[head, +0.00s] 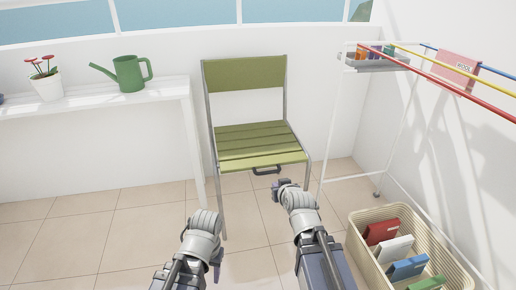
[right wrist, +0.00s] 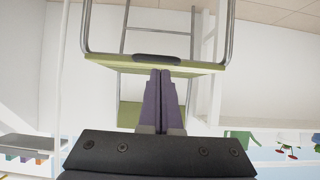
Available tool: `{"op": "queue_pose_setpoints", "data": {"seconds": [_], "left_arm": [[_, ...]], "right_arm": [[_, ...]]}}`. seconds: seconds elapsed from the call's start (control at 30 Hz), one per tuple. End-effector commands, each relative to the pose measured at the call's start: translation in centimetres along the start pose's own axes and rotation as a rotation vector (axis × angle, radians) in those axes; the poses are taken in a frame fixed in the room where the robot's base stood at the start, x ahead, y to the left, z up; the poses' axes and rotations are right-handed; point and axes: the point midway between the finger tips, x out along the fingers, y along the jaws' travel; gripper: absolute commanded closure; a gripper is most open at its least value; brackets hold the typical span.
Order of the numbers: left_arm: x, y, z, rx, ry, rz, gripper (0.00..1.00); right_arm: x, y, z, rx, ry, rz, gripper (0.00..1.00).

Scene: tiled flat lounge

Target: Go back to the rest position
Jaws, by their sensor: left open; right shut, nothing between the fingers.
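My left gripper (head: 217,260) is low in the head view, mostly hidden behind its own wrist, over the floor and apart from the furniture. It is open. My right gripper (head: 279,186) is just in front of the green slatted chair (head: 245,75), below its seat edge in the picture. In the right wrist view its two purple fingers (right wrist: 166,75) are shut together with nothing between them. The dark handle (head: 267,170) at the chair's front edge shows close to the fingertips; it also shows in the right wrist view (right wrist: 156,59). I cannot tell whether they touch.
A cream basket (head: 357,233) with several coloured boxes stands on the floor at the right. A drying rack (head: 334,125) with a pink cloth (head: 455,68) stands behind it. A white table (head: 110,97) with a green watering can (head: 131,74) and potted flower (head: 46,86) is at the left. Tiled floor is clear at lower left.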

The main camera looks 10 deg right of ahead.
Motion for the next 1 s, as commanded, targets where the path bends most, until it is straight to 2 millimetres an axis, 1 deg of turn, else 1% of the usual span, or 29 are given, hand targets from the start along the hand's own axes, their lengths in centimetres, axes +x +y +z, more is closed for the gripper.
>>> {"op": "queue_pose_setpoints", "data": {"seconds": [0.07, 0.13, 0.17, 0.27, 0.3, 0.33, 0.4, 0.43, 0.53, 0.7, 0.77, 0.8, 0.83, 1.0], "left_arm": [[-0.2, 0.0, 0.0, 0.000, 0.000, 0.000, 0.50], [-0.8, -0.1, 0.1, 0.001, 0.000, 0.000, 0.50], [-1.2, -0.1, 0.1, 0.001, 0.000, 0.000, 0.50], [-2.9, -0.3, 0.2, 0.003, 0.000, -0.001, 0.50], [-3.7, -0.4, 0.2, 0.004, 0.000, -0.001, 0.50], [-4.3, -0.5, 0.2, 0.005, -0.001, -0.001, 0.50], [-5.3, -0.6, 0.3, 0.007, -0.001, -0.001, 0.50], [-5.7, -0.6, 0.3, 0.007, -0.001, -0.001, 0.50], [-6.8, -0.7, 0.4, 0.009, -0.001, -0.002, 0.50], [-8.5, -0.9, 0.5, 0.012, -0.001, -0.002, 0.50], [-9.0, -1.0, 0.5, 0.012, -0.001, -0.002, 0.50], [-9.4, -1.0, 0.6, 0.013, -0.001, -0.003, 0.50], [-10.4, -1.1, 0.6, 0.013, -0.002, -0.003, 0.50], [-13.7, -1.4, 0.8, 0.012, -0.002, -0.002, 0.50]], "right_arm": [[-0.1, -0.3, 0.1, -0.003, -0.011, -0.005, 1.00], [-0.4, -1.4, 0.5, -0.014, -0.054, -0.023, 1.00], [-0.6, -2.2, 0.8, -0.022, -0.085, -0.034, 1.00], [-2.1, -5.7, 2.9, -0.069, -0.250, -0.083, 1.00], [-3.1, -7.2, 4.0, -0.094, -0.332, -0.101, 1.00], [-4.0, -8.2, 4.8, -0.113, -0.396, -0.112, 1.00], [-6.1, -10.1, 6.8, -0.157, -0.534, -0.125, 1.00], [-7.0, -10.7, 7.5, -0.174, -0.587, -0.128, 1.00], [-9.9, -12.1, 9.4, -0.226, -0.742, -0.124, 1.00], [-14.8, -13.4, 11.3, -0.304, -0.957, -0.091, 1.00], [-16.6, -13.7, 11.7, -0.330, -1.025, -0.073, 1.00], [-17.8, -13.8, 11.9, -0.349, -1.070, -0.060, 1.00], [-18.2, -13.6, 11.0, -0.342, -1.066, -0.059, 1.00], [-19.8, -13.5, 8.0, -0.337, -1.060, -0.061, 1.00]]}}
